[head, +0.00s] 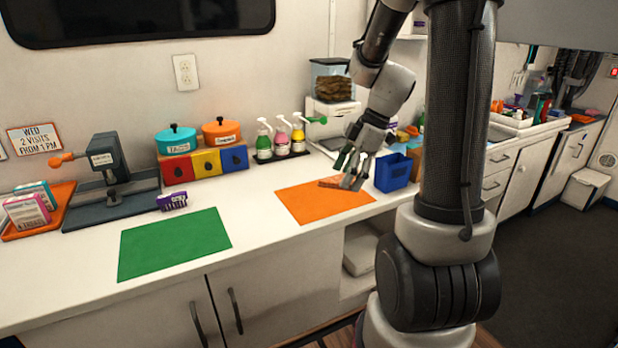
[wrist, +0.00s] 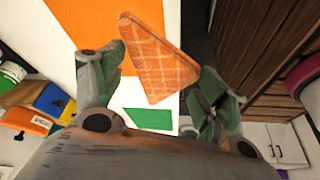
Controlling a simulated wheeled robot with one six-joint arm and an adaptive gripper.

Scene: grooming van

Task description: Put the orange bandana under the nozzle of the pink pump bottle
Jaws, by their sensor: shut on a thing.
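My gripper (head: 350,178) is over the back right part of the orange mat, pointing down. It is shut on the orange bandana (head: 329,182), a folded piece with a pale check pattern. In the wrist view the bandana (wrist: 158,62) shows as a triangle between the fingers (wrist: 168,85). I cannot tell whether it touches the mat. The pink pump bottle (head: 281,143) stands at the wall, between a green bottle (head: 263,146) and a yellow bottle (head: 298,141). The bandana is to the right and in front of it. Its nozzle is too small to make out clearly.
The orange mat (head: 300,205) and the green mat (head: 172,245) lie flat on the white counter. A blue bin (head: 394,172) stands close to the right of my gripper. Coloured drawers (head: 205,162) are left of the bottles. The counter in front of the bottles is clear.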

